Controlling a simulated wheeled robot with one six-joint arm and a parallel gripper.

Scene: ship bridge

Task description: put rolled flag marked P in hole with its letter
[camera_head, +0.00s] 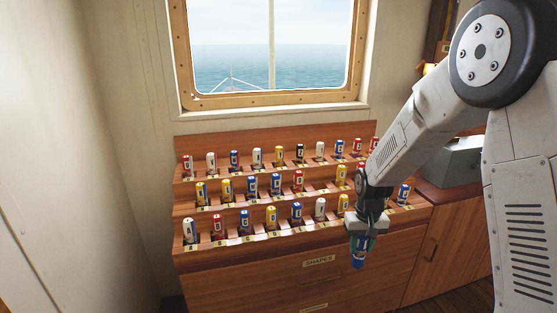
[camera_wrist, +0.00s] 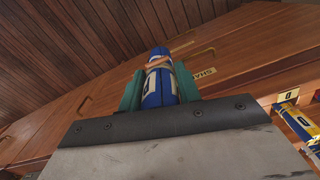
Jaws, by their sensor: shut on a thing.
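My gripper (camera_head: 362,245) is shut on a blue rolled flag with a pale letter label (camera_head: 359,257), held in front of the rack's lower right, apart from the rack. In the wrist view the flag (camera_wrist: 158,88) sits between the two green fingers (camera_wrist: 160,85); its letter is not readable. The stepped wooden rack (camera_head: 283,256) has three tiers of letter-marked holes, most filled with rolled flags in white, red, blue and yellow. My arm and gripper hide part of the rack's right side. I cannot tell which hole is marked P.
A drawer front labelled SHAPES (camera_head: 319,261) is below the rack. A grey box (camera_head: 462,158) stands on the counter at the right. A window (camera_head: 270,60) is behind the rack. Other flags stand close together, including a blue and yellow one (camera_wrist: 300,122) in the wrist view.

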